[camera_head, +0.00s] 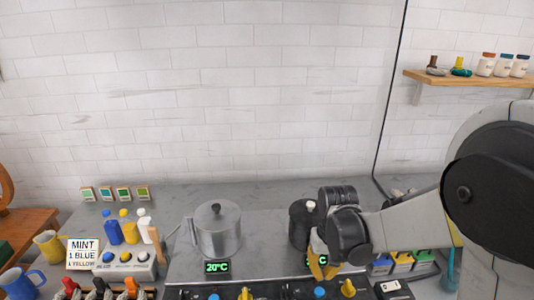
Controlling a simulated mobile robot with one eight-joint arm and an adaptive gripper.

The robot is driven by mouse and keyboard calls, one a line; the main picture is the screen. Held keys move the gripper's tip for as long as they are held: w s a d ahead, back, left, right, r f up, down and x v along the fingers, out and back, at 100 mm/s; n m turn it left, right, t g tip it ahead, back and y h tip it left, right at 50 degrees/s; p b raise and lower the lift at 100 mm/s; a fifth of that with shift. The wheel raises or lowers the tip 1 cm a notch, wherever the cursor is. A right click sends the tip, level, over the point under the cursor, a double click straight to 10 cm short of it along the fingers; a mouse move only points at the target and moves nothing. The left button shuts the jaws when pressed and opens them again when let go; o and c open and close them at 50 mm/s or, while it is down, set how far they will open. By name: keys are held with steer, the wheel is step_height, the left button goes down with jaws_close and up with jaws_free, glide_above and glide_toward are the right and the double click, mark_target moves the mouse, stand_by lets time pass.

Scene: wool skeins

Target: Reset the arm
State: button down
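My arm comes in from the right edge, and its dark wrist (347,235) hangs over the right part of the counter. My gripper (324,268) points down at the front of a dark pot (299,224), with yellowish tips in view. The tips partly cover the pot's green display. Whether the fingers are apart or hold anything is too small to tell. It also cannot be told whether the gripper touches the pot.
A lidded steel pot (216,230) stands left of the dark pot, behind a display reading 20°C (217,267). Blue, yellow and white bottles (129,228) and a MINT card (83,253) are further left. Coloured bins (402,262) sit right of my gripper. A wall shelf (460,80) holds jars.

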steer(key=s+r+t, duration=0.7)
steer(key=s+r, duration=0.5)
steer(key=r, duration=0.3)
steer(key=shift+s, duration=0.35)
steer(key=shift+r, duration=0.1)
stand_by(0.6)
